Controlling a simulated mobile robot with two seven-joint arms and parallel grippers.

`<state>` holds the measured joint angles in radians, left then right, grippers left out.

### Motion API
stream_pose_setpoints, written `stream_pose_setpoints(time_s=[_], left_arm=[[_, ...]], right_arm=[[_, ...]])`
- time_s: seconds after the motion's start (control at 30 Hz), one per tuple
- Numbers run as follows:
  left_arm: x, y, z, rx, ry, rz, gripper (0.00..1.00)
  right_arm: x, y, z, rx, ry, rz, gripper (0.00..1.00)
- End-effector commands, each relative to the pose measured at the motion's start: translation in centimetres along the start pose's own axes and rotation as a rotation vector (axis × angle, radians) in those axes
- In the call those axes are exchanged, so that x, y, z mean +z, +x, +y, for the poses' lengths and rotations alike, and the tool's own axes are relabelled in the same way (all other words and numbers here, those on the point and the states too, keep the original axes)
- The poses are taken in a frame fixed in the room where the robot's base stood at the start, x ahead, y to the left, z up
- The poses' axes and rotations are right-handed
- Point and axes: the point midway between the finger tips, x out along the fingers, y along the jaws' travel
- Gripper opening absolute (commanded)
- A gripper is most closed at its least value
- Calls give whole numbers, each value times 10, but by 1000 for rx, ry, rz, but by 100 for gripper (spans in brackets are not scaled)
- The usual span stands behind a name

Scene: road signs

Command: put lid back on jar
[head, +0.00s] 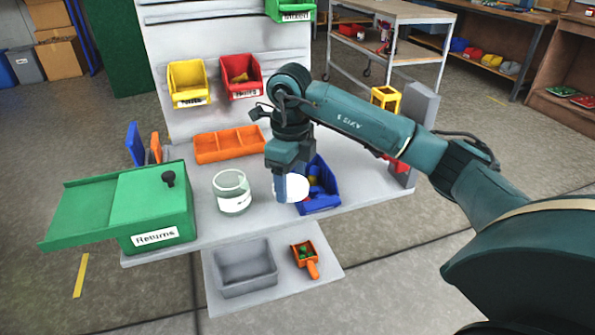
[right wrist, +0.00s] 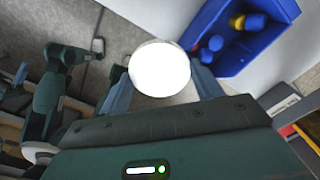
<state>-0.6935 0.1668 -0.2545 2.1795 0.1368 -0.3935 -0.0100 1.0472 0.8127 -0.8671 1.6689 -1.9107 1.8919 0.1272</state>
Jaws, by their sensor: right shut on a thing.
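The glass jar (head: 231,190) stands upright on the grey worktop, its top uncovered, with a pale label on its front. My right gripper (head: 284,190) is just right of the jar and is shut on the round white lid (head: 297,187). In the right wrist view the lid (right wrist: 160,69) sits between the two fingers (right wrist: 160,85), its flat face toward the camera. The jar does not show clearly in the right wrist view. My left gripper is not in view.
A blue bin (head: 322,190) with small parts is close behind and right of the lid; it also shows in the right wrist view (right wrist: 215,62). A green Returns box (head: 155,205) is left of the jar. An orange divided tray (head: 229,143) lies behind. A grey tray (head: 245,267) is in front, lower.

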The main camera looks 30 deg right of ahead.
Motion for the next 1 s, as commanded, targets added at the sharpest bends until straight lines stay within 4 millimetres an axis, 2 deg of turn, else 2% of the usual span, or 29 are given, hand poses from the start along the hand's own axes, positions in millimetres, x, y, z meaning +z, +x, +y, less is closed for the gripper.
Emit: stream_pose_setpoints(time_s=[0.5, 0.7, 0.83, 1.0], left_arm=[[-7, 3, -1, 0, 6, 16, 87], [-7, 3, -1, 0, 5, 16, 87], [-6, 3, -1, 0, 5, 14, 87], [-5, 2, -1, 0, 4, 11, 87]], right_arm=[[6, 4, 61, -2, -1568, -2, 44], [5, 6, 82, -1, -2131, -2, 44], [4, 6, 91, 0, -2391, -3, 44], [3, 7, 97, 1, -2567, -3, 44]])
